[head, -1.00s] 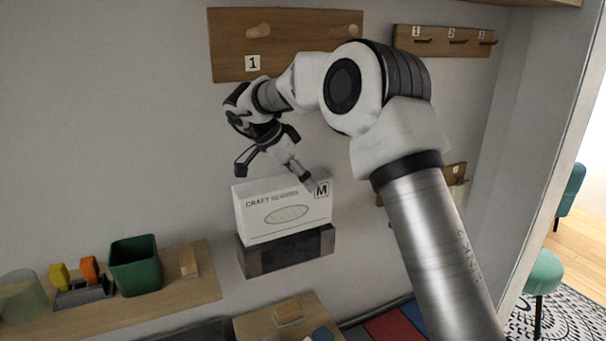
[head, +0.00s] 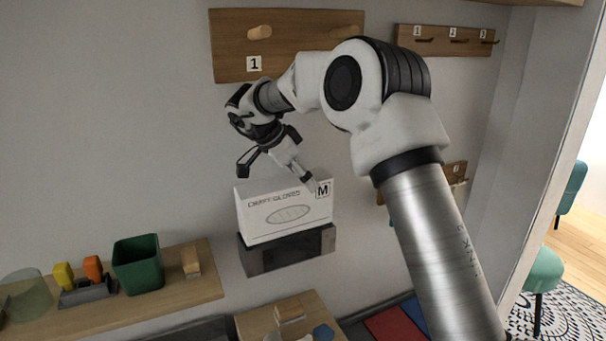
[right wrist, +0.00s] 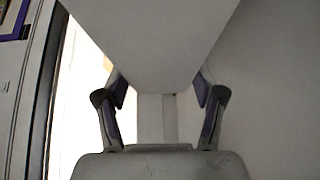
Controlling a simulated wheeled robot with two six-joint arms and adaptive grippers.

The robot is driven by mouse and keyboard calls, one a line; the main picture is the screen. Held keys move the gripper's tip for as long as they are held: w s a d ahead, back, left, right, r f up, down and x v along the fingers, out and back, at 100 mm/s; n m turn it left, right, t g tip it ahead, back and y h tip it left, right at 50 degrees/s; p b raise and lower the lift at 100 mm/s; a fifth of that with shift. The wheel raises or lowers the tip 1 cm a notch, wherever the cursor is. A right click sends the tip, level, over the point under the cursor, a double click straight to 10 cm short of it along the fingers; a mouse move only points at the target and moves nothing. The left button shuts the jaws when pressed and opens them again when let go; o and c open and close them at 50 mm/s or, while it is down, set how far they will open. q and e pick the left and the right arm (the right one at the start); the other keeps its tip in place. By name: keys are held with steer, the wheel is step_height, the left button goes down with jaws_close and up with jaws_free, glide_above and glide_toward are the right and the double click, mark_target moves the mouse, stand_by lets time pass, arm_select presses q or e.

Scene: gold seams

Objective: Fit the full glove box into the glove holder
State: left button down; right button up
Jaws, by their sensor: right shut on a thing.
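The glove box (head: 285,215), white with an "M" label and "CRAFT GLOVES" lettering, stands upright at the dark grey glove holder (head: 288,252) on the wall. Its lower front edge meets the holder's upper edge. I cannot tell how deep it sits inside. My right gripper (head: 275,172) is above the box, shut on it, with one finger near the label. In the right wrist view, a pale surface of the box (right wrist: 150,35) lies between the two finger pads (right wrist: 160,95). My left gripper is not in view.
A wooden peg board (head: 228,45) marked 1 is above my right gripper. A hook rail (head: 445,50) is at the upper right. At the lower left, a wooden shelf (head: 205,285) carries a green bin (head: 138,265). A small wooden surface (head: 255,322) lies below the holder.

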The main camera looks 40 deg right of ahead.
steer(key=shift+f+p, duration=0.35)
steer(key=shift+f, duration=0.05)
stand_by(0.9)
steer(key=shift+f, duration=0.65)
steer(key=shift+f+b, duration=0.4)
steer(key=shift+f, duration=1.05)
steer(key=shift+f, duration=1.4)
